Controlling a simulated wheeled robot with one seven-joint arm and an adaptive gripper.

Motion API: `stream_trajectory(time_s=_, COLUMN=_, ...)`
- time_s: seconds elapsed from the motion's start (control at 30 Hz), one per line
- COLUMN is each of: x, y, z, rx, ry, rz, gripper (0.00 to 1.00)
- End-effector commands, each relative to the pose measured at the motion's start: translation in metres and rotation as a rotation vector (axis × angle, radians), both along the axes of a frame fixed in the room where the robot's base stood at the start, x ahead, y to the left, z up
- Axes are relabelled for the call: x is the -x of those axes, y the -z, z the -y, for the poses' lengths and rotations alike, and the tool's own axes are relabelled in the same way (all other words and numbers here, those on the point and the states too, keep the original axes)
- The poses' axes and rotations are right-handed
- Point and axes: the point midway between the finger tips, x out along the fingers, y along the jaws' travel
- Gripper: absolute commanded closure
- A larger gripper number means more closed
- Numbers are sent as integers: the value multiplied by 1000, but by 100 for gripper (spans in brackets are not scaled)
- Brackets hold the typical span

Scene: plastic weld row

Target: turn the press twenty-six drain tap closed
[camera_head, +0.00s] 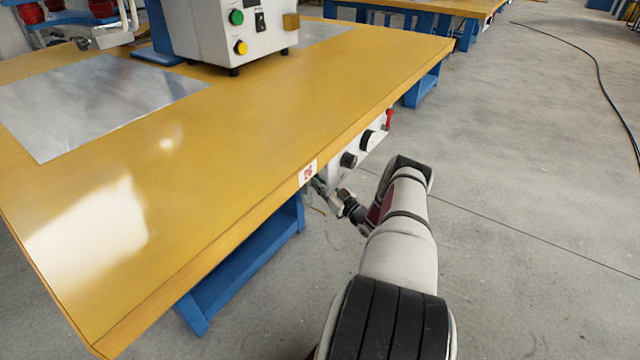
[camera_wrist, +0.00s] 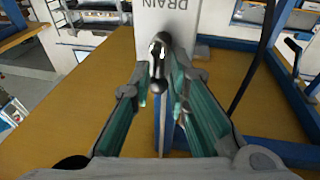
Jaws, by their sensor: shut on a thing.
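The drain tap shows in the wrist view as a dark metal lever (camera_wrist: 158,78) with a rounded end, in front of a pale plate (camera_wrist: 182,20) lettered DRAIN, upside down in this view. My gripper (camera_wrist: 161,88) has its teal-padded fingers on both sides of the lever and is shut on it. In the head view my gripper (camera_head: 327,190) reaches under the edge of the yellow-brown bench, just below a red-marked 26 label (camera_head: 308,172). The tap cannot be made out there. The lever's exact angle is hard to tell.
Blue bench legs (camera_head: 240,265) stand below. The grey floor at right is open, with a black cable (camera_head: 590,60) lying on it.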

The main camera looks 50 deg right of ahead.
Motion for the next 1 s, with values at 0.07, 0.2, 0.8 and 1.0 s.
stream_trajectory(time_s=0.07, x=1, y=0, z=2, rx=1, ry=4, rz=-1, gripper=100)
stream_trajectory(time_s=0.2, x=1, y=0, z=2, rx=0, ry=4, rz=-1, gripper=80)
stream_trajectory(time_s=0.8, x=20, y=4, z=-1, rx=-2, ry=2, rz=-2, gripper=62)
stream_trajectory(time_s=1.0, x=60, y=11, z=-5, rx=-3, ry=4, rz=-3, gripper=62)
